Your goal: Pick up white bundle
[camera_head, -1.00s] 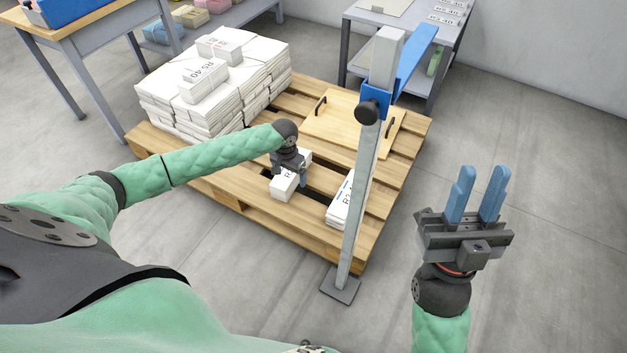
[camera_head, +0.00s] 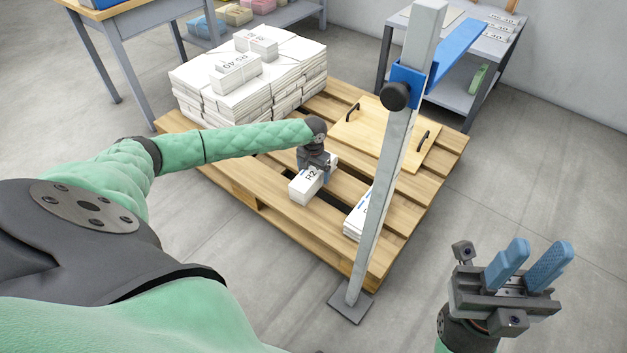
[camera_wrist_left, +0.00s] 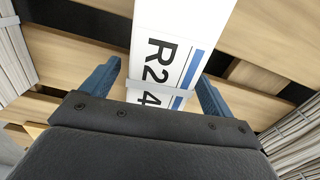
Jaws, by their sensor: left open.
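A white bundle (camera_head: 308,183) with a printed label lies on the wooden pallet (camera_head: 255,193). My left gripper (camera_head: 318,170) is over it and hides part of its top. In the left wrist view the white bundle (camera_wrist_left: 178,40) shows "R24" lettering, a blue stripe and a grey strap, and lies between the two open blue fingers (camera_wrist_left: 160,90), with a gap at each side. A second white bundle (camera_head: 357,214) lies to the right, partly hidden by the grey post. My right gripper (camera_head: 528,268) is open and empty at the lower right, off the pallet.
A grey post (camera_head: 390,185) with a blue arm stands at the pallet's front edge. A tall stack of white bundles (camera_head: 245,90) fills the pallet's back left. A wooden board with black handles (camera_head: 385,135) lies at the right. Tables stand behind.

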